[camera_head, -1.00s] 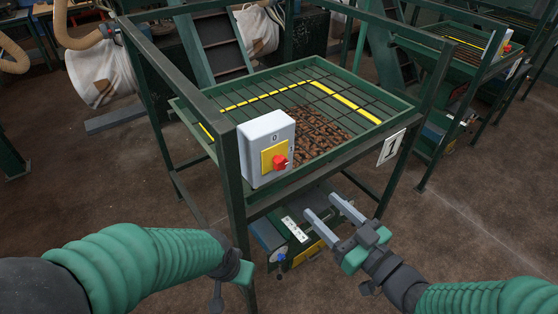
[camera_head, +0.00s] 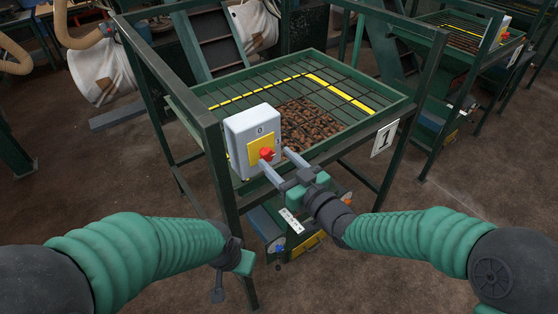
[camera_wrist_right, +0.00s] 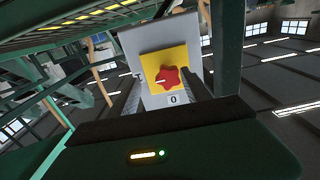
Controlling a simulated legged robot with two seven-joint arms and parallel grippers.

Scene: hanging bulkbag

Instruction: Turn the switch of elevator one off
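A grey switch box (camera_head: 240,128) with a yellow plate and a red star-shaped knob (camera_head: 266,153) is mounted on the near corner of the green frame. In the right wrist view the red knob (camera_wrist_right: 171,77) has a white mark pointing left, towards a small mark on the box; a "0" shows below it. My right gripper (camera_head: 276,157) is open, its two grey fingers reaching towards the box on either side of the knob. Contact with the knob cannot be told. My left gripper (camera_head: 218,290) hangs low left of the frame's near leg, its fingers barely visible.
The green frame (camera_head: 214,165) carries a grated tray with brown material and yellow strips. A "1" sign (camera_head: 384,138) hangs on its right front. Machinery stands below the tray. A similar station with another switch is at back right. The floor at right is open.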

